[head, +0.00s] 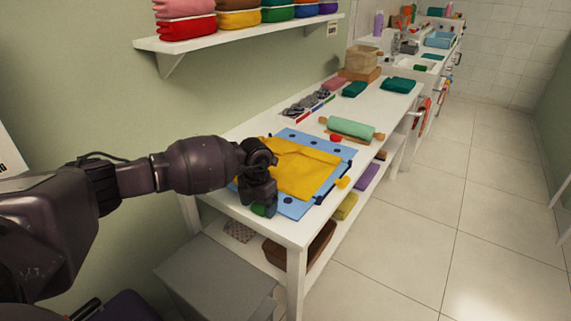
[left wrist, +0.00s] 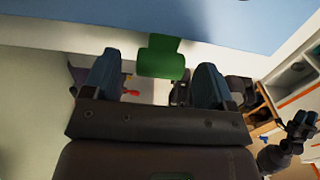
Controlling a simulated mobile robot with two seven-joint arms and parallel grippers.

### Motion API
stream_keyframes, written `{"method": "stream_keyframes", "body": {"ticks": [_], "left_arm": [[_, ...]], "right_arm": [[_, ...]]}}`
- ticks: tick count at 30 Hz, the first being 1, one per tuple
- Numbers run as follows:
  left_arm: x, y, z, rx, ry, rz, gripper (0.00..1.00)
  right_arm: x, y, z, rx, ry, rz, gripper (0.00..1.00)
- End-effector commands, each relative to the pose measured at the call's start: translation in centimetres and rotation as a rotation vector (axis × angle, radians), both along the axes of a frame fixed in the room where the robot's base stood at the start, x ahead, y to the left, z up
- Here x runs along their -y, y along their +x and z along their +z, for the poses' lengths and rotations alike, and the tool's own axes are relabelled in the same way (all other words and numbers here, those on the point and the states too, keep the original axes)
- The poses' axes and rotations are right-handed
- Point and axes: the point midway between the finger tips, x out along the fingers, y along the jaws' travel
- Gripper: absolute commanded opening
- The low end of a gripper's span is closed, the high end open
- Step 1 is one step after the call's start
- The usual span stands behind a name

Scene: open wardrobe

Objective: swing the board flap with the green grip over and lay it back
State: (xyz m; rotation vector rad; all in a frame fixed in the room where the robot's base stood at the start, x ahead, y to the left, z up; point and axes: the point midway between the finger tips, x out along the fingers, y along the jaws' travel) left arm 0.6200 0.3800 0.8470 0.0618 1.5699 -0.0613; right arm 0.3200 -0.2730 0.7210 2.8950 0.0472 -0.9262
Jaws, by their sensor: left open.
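The blue folding board (head: 330,150) lies flat on the white table, with a yellow cloth (head: 300,168) spread over it. The green grip (head: 259,210) sticks out at the board's near edge, partly hidden by my left gripper (head: 258,193). In the left wrist view the green grip (left wrist: 163,58) lies between the two open fingers of my left gripper (left wrist: 157,75), with a gap on both sides. The blue board (left wrist: 230,20) fills the top of that view. My right gripper is not seen in the head view.
A yellow grip (head: 343,183) and a red grip (head: 335,138) sit at other board edges. A teal rolling pin (head: 351,128) lies just beyond the board. A wall shelf (head: 240,32) with coloured stacks hangs above. A grey box (head: 215,278) stands below the table's near end.

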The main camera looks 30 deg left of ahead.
Motion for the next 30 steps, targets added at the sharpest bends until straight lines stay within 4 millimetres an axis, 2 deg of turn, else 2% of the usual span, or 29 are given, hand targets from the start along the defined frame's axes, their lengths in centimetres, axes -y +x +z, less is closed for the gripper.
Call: {"method": "stream_keyframes", "body": {"ticks": [11, 28, 30], "left_arm": [[0.01, 0.00, -0.69, 0.000, 0.000, 0.000, 0.79], [0.02, 0.01, -1.12, 0.000, 0.000, 0.000, 0.79], [0.01, 0.01, -1.11, 0.000, 0.000, 0.000, 0.70]], "right_arm": [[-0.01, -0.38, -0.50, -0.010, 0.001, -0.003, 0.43], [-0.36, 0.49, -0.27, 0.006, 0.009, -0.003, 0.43], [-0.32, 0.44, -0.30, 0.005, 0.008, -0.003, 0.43]]}}
